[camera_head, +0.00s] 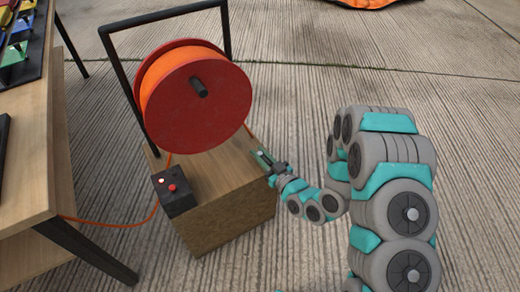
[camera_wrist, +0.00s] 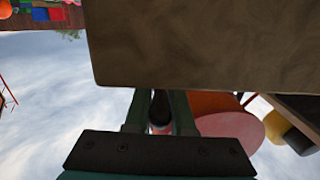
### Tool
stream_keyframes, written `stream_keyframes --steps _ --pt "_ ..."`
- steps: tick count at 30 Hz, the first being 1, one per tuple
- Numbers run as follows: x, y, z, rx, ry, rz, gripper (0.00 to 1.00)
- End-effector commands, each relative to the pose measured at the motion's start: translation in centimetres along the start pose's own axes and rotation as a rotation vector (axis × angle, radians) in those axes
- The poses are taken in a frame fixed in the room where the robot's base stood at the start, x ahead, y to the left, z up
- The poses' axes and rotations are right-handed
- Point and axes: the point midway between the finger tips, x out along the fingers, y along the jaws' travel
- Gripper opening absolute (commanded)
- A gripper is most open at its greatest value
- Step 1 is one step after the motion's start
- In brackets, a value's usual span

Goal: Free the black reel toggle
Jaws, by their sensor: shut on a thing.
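The black toggle (camera_wrist: 159,106) shows in the wrist view as a dark upright piece between my two fingers, with a pale and reddish part below it. My gripper (camera_wrist: 160,112) is shut on it. In the head view my gripper (camera_head: 263,158) is at the right edge of the wooden reel base (camera_head: 225,212), just below and right of the red reel (camera_head: 196,105) wound with orange line. The toggle is mostly hidden by the fingers there, so its fit to the base cannot be told. The base's wooden side (camera_wrist: 200,40) fills the upper wrist view.
A black box (camera_head: 176,192) with a red button and a lit lamp sits on the base's left front. A black frame (camera_head: 128,85) stands around the reel. A wooden table (camera_head: 35,160) is at left; an orange cord (camera_head: 110,224) runs towards it.

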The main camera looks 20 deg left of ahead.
Motion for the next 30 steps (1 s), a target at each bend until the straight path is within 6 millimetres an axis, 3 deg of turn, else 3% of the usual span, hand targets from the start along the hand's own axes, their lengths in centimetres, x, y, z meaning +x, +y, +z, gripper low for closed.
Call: stream_keyframes --steps 24,25,30 --pt "0.11 0.02 -0.24 -0.001 0.007 0.094 0.00" --pt "0.11 0.02 -0.25 -0.001 0.007 0.094 0.24" --pt "0.08 0.01 -0.19 0.000 0.005 0.094 0.44"
